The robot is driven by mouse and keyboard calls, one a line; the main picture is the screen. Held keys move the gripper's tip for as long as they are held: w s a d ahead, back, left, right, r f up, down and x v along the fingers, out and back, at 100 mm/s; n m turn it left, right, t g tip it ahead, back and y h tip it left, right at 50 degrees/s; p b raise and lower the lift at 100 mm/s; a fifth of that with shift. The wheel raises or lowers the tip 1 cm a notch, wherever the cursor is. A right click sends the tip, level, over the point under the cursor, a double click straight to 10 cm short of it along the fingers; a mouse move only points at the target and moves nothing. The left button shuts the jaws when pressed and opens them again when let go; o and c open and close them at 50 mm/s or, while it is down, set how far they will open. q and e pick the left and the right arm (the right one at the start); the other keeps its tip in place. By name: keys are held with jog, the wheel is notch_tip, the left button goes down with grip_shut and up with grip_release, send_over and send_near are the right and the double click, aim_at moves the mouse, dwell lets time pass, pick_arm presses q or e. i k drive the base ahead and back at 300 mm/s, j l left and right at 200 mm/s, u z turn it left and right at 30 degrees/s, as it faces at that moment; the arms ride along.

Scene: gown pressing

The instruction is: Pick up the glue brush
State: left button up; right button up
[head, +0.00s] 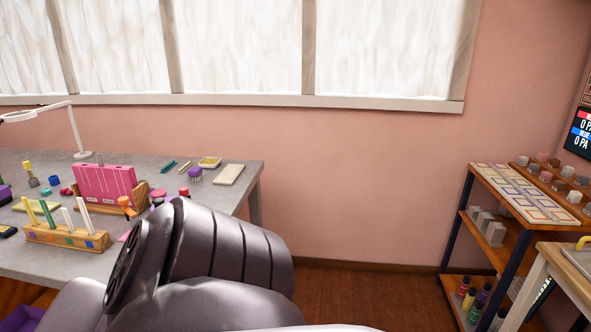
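I cannot make out the glue brush for certain. Several small tools and parts lie on the grey worktable (125,157) at the left. Among them are a wooden rack (55,237) with upright green, yellow and white sticks, and a pink slotted block (105,184) in a wooden stand. Neither gripper shows in the head view. A dark ribbed link of my own arm fills the lower middle and hides the near right part of the table.
A white lamp (74,130) stands at the table's back. A cream block (229,174) and a yellow tray (210,162) lie near its right end. A shelf unit (480,183) and a wooden table (553,262) stand at the right. Open floor (365,290) lies between.

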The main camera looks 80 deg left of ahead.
aim_at(195, 172)
jog(key=i+u, duration=0.2)
jog(key=u, duration=0.2)
jog(key=i+u, duration=0.25)
jog(key=u, duration=0.15)
jog(key=i+u, duration=0.2)
jog(key=u, duration=0.2)
jog(key=i+j+u, duration=0.2)
jog(key=u, duration=0.2)
jog(key=i+j+u, duration=0.1)
jog(key=i+u, duration=0.7)
jog(key=i+l+u, duration=0.1)
jog(key=i+u, duration=0.3)
jog(key=i+l+u, duration=0.15)
jog(key=u, duration=0.25)
jog(key=i+l+u, duration=0.1)
jog(key=u, duration=0.3)
jog(key=i+l+u, duration=0.15)
jog(key=u, duration=0.25)
jog(key=i+l+u, duration=0.1)
jog(key=l+u, duration=0.25)
jog(key=j, duration=0.1)
